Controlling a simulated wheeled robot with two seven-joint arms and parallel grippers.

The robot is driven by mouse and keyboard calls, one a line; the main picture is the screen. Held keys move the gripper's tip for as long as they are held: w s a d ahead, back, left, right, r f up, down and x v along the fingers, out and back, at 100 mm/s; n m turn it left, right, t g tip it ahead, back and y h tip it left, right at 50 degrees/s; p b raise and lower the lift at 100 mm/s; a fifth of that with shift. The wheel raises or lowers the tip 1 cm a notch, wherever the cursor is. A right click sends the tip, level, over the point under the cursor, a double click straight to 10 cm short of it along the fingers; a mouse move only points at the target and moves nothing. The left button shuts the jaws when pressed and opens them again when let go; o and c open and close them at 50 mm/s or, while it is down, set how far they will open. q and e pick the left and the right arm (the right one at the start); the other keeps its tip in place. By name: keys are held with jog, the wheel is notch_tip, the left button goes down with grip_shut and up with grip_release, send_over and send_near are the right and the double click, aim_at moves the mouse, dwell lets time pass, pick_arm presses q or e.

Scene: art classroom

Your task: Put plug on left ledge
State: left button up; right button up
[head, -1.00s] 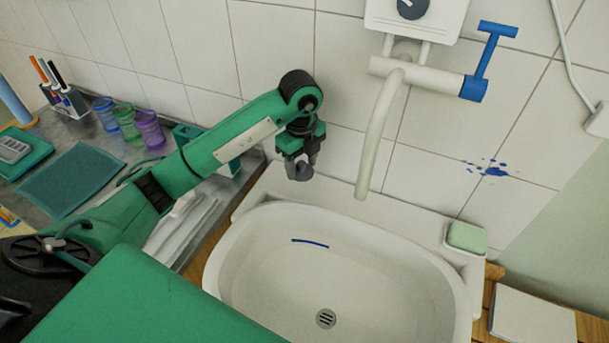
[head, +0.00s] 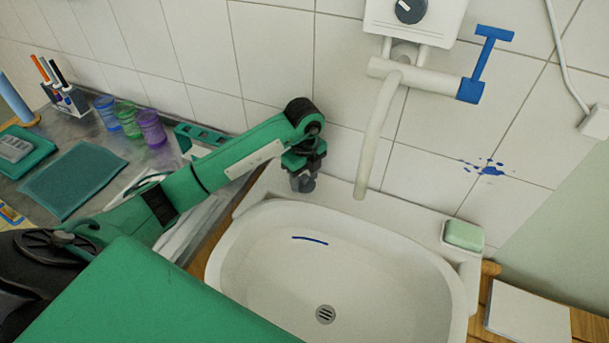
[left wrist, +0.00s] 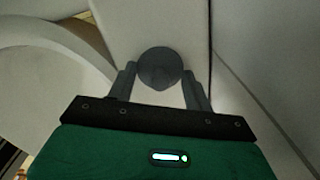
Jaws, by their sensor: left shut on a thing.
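The plug is a round dark grey disc (left wrist: 160,68) between my left gripper's fingers in the left wrist view. My left gripper (head: 303,183) is shut on it, low over the back left of the sink in the head view. The left ledge (head: 268,186) is the pale flat strip at the sink's back left corner, and the gripper is just above it. I cannot tell whether the plug touches the ledge. My right gripper is in neither view.
The white sink basin (head: 250,262) has a drain (head: 325,314) and a blue streak. The spout (head: 372,140) hangs just right of my left gripper. Green soap (head: 464,235) lies on the right ledge. Cups and a pen holder (head: 70,100) stand on the left counter.

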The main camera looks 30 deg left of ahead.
aim_at(304, 176)
pick_arm(q)
jog(key=o, duration=0.8)
jog(key=shift+o, duration=0.8)
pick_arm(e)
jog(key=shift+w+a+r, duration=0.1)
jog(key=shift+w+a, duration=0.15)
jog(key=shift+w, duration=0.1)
pick_arm(q)
jog(key=shift+r, duration=0.25)
notch_tip(304, 176, up, 12)
jog(key=shift+f, duration=0.2)
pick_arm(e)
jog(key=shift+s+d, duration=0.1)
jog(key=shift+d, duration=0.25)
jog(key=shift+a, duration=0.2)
